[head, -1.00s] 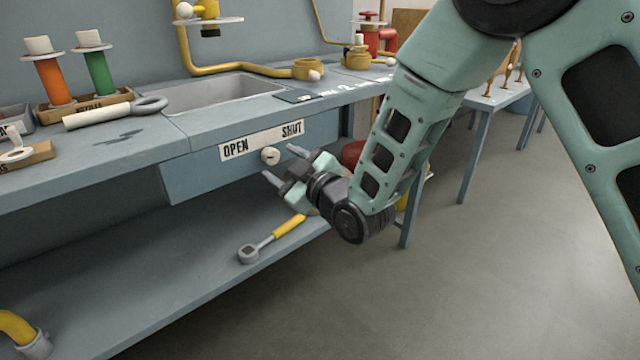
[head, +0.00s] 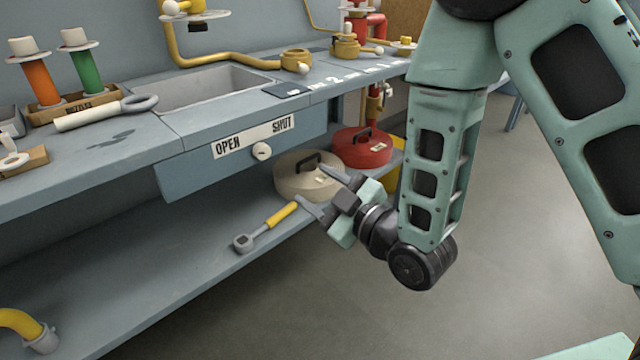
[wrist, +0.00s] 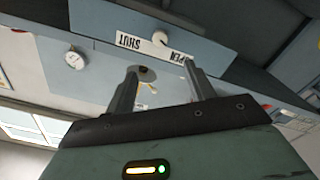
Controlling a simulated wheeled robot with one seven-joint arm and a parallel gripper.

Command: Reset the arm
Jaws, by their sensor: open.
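My gripper (head: 327,196) is open and empty in the head view. It hangs in front of the bench, to the right of and below the drawer knob (head: 261,151), apart from it. In the wrist view my gripper (wrist: 163,80) shows two spread fingers with nothing between them. The drawer front (head: 200,172) carries a label (head: 252,138) reading OPEN and SHUT. The label also shows upside down in the wrist view (wrist: 155,45).
The bench top (head: 165,135) has a sink (head: 205,88) and spools. Open floor (head: 520,240) lies to the right.

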